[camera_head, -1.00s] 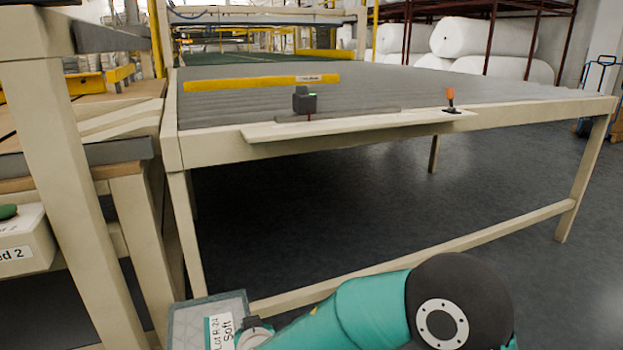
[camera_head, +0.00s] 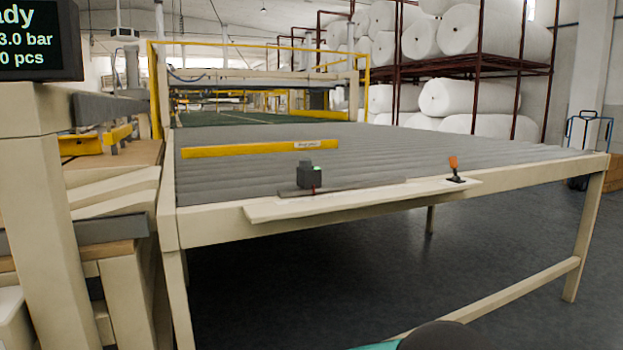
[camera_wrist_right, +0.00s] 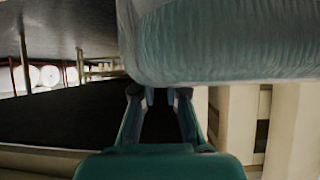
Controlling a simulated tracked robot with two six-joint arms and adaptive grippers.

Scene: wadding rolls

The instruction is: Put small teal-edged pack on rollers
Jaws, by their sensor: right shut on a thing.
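The small teal-edged pack (camera_wrist_right: 220,45) fills the upper right of the right wrist view, with its pale, wrinkled wrapping close to the camera. My right gripper (camera_wrist_right: 160,95) is shut on its near lower edge; the fingertips are partly hidden by the pack. The head view shows neither the pack nor this gripper. The rollers (camera_head: 420,155) form a wide grey bed on a cream frame in the middle of the head view. My left gripper is in neither view.
A yellow bar (camera_head: 260,149) lies across the rollers. A cream ledge (camera_head: 350,201) on the front edge carries a small dark device (camera_head: 309,175) and an orange-topped switch (camera_head: 454,168). A cream bench frame (camera_head: 45,200) stands close at left. The roller bed's right part is clear.

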